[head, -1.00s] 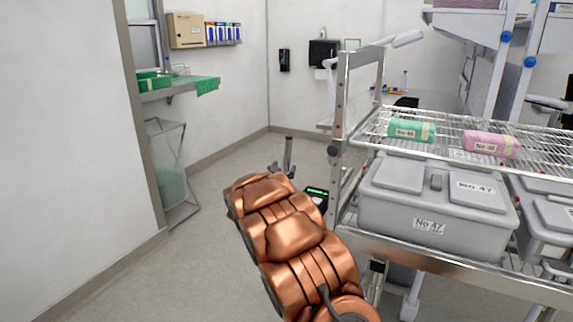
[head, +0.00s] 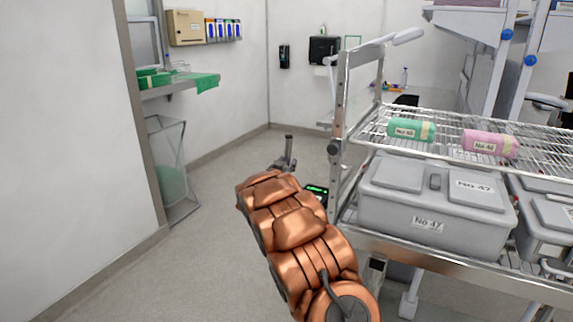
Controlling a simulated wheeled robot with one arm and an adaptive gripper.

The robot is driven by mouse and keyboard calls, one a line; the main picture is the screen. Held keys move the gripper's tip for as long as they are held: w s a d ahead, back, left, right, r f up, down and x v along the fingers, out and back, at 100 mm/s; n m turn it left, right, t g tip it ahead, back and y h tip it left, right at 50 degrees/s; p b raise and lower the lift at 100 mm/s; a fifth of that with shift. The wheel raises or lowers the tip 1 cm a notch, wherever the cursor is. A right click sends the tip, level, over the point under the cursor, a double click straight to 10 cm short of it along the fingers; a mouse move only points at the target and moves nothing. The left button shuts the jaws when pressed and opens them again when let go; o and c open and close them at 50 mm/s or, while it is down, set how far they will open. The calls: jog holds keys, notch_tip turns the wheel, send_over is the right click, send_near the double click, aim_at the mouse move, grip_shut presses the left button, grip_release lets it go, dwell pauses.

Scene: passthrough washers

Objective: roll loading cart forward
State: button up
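The loading cart (head: 339,150) stands at the right, a metal frame with a wire top shelf and a lower shelf. Its grey push handle (head: 404,37) sticks out at the top. A green roll (head: 404,129) and a pink roll (head: 488,144) lie on the wire shelf. A grey bin labelled No 47 (head: 385,208) sits on the lower shelf. My copper-coloured arm reaches up from the bottom, left of the cart. My gripper (head: 286,150) shows only in part beyond the arm, left of the cart's post. Its fingers are mostly hidden, and I see no contact with the cart.
A second grey bin (head: 545,212) is at the right edge. A wall counter with green cloth (head: 205,83) and a clear bin (head: 175,170) stand at the left. A small device with a green display (head: 316,189) is beside the cart. Floor between wall and cart is clear.

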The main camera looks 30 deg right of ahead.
grip_shut()
dwell(0.5)
